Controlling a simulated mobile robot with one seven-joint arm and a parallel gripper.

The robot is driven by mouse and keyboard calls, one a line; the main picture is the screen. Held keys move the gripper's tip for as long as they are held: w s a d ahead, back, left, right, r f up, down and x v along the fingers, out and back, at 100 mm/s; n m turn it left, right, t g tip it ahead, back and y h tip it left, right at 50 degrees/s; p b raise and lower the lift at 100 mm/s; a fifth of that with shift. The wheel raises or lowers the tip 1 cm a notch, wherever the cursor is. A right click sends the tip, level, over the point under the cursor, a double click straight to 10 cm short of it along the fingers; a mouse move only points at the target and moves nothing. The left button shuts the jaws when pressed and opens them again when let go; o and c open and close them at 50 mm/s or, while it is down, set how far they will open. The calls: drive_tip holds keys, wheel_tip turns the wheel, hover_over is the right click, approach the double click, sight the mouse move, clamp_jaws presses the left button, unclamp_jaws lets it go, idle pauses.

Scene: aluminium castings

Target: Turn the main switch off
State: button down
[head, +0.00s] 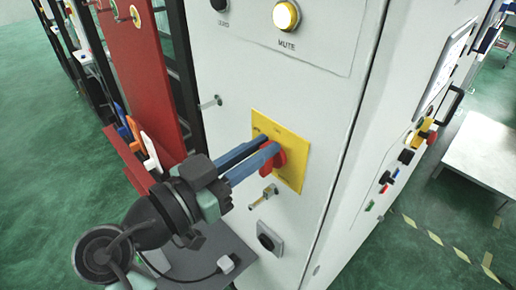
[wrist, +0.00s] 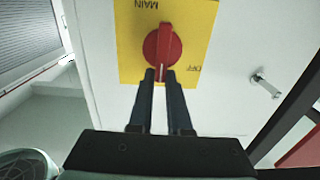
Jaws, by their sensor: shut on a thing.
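The main switch is a red rotary knob (head: 281,158) on a yellow plate (head: 295,178), on the front of a light grey cabinet. In the wrist view the knob (wrist: 162,42) has its grip bar about upright in the picture, with a white mark at its lower end. The upside-down words MAIN and OFF show on the plate (wrist: 200,22), OFF at the right. My gripper (head: 273,149) reaches in from the left with long dark blue fingers. In the wrist view its fingertips (wrist: 160,75) are shut on the lower end of the grip bar.
A lit yellow MUTE button (head: 286,16) is above the plate. A small key-like handle (head: 263,197) and a black round knob (head: 268,240) are below it. A metal peg (head: 210,103) sticks out at left. A red panel (head: 145,75) stands farther left.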

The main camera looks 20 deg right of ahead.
drive_tip(key=shift+f+n, duration=0.3)
drive_tip(key=shift+f, duration=0.05)
drive_tip(key=n, duration=0.1)
drive_tip(key=w+n, duration=0.1)
drive_tip(key=n, duration=0.3)
drive_tip(key=shift+w+a+f, duration=0.2)
drive_tip(key=shift+a+f, duration=0.05)
drive_tip(key=shift+w+a+f+n+p, duration=0.15)
drive_tip(key=shift+n+p, duration=0.25)
drive_tip(key=shift+n, duration=0.65)
drive_tip(key=shift+w+d+f+n+p, duration=0.15)
drive_tip(key=shift+n+p, duration=0.3)
drive_tip(key=shift+n, duration=0.65)
drive_tip(key=shift+w+a+f+n+p, duration=0.15)
drive_tip(key=shift+f+n+p, duration=0.2)
drive_tip(key=shift+n, duration=0.7)
